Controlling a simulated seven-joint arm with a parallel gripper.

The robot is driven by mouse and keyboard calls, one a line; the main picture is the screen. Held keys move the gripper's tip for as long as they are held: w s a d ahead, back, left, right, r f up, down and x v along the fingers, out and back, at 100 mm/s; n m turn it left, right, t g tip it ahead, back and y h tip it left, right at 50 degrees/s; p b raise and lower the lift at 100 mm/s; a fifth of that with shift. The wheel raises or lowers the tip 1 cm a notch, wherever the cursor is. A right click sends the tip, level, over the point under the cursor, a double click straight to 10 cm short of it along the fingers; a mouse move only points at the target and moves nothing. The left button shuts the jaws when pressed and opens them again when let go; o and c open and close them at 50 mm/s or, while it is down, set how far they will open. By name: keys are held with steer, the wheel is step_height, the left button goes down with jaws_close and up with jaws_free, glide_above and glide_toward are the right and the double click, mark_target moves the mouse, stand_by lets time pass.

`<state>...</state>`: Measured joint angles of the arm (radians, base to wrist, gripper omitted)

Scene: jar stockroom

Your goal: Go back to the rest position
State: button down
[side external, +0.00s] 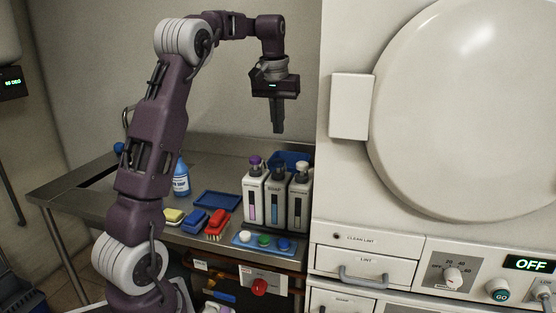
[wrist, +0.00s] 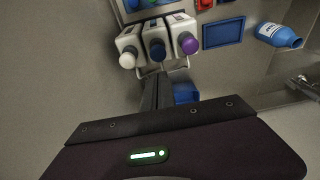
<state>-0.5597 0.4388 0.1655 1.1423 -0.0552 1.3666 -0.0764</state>
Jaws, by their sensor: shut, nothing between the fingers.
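My gripper (side external: 277,127) hangs pointing down, high above the back of the steel counter (side external: 150,168), with its fingers together and empty. In the side view it is above the row of soap dispensers (side external: 275,200), well clear of them. In the wrist view the closed fingers (wrist: 157,92) show as a dark narrow shape in the middle, and nothing is between them. The dispensers also show in the wrist view (wrist: 156,40), with white, blue and purple tops.
A blue tray (side external: 217,199), a blue bottle (side external: 181,180), a red brush (side external: 216,220), a blue brush (side external: 195,220) and a yellow sponge (side external: 173,215) are on the counter. A large white machine (side external: 345,180) with a round door stands close on the right. The air around my gripper is free.

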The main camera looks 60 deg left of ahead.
steer(key=s+d+r+m+t, duration=0.15)
steer(key=s+d, duration=0.35)
steer(key=d, duration=0.5)
steer(key=s+d+r+m+t, duration=0.1)
steer(key=s+d+r+m, duration=0.2)
steer(key=d, duration=0.6)
steer(key=s+d+f+m, duration=0.2)
steer(key=s+d+f, duration=0.2)
steer(key=s, duration=0.4)
steer(key=s+d+f+m+t+h, duration=0.1)
steer(key=s+d+f+m, duration=0.1)
steer(key=s+d+f, duration=0.3)
steer(key=s+d, duration=0.1)
steer(key=s, duration=0.2)
steer(key=shift+s+d+f+h, duration=0.15)
steer(key=shift+d+h, duration=0.1)
steer(key=shift+h, duration=0.05)
